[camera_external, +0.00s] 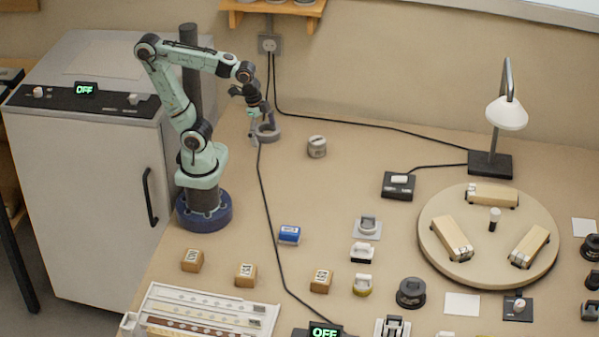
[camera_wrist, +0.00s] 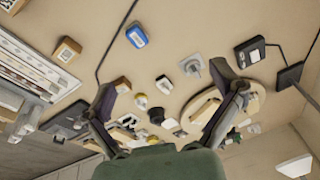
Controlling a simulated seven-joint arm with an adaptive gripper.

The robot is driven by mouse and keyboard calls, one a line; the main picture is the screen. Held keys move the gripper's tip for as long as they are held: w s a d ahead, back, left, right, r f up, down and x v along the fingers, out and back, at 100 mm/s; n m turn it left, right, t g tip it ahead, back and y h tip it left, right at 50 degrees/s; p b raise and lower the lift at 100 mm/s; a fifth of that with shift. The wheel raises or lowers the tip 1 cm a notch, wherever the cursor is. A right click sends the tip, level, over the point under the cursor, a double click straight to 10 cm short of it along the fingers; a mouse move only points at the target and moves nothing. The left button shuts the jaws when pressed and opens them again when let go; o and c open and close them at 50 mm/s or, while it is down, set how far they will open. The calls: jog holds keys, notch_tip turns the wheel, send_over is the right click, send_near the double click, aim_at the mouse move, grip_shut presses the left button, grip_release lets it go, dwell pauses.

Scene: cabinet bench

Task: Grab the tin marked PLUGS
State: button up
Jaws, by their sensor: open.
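A small round grey tin (camera_external: 317,147) with a marking on it stands upright on the bench, right of my arm in the external view; its lettering is too small to read. A second round grey thing (camera_external: 267,133) sits close to my gripper, partly behind it; I cannot tell if it is a tin. No label reading PLUGS is legible. My gripper (camera_external: 257,125) hangs above the bench left of the marked tin, apart from it. In the wrist view its two fingers (camera_wrist: 164,84) are spread with nothing between them. I cannot pick out the marked tin in the wrist view.
A black cable (camera_external: 266,205) runs down the bench beside my gripper. A round turntable (camera_external: 488,262) with wooden blocks and a lamp (camera_external: 490,163) are at the right. Wooden blocks, a blue box (camera_external: 289,235) and a tray (camera_external: 205,312) lie in front. The bench around the marked tin is clear.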

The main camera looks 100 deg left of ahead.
jog(key=w+a+r+m+t, duration=0.1)
jog(key=w+a, duration=0.2)
jog(key=w, duration=0.3)
jog(key=w+a+r+m, duration=0.1)
jog(key=w+a+r, duration=0.15)
jog(key=w, duration=0.35)
jog(key=w+a+f, duration=0.4)
jog(key=w+a, duration=0.2)
jog(key=a, duration=0.3)
jog(key=n+g, duration=0.4)
jog(key=n, duration=0.2)
send_near(317, 140)
jog(key=shift+h, duration=0.3)
jog(key=f, duration=0.5)
jog(key=shift+s+a+f, duration=0.2)
jog(key=shift+a, duration=0.15)
notch_tip(317, 140, down, 5)
jog(key=shift+w+f, duration=0.1)
jog(key=shift+f, duration=0.4)
jog(key=c, duration=1.3)
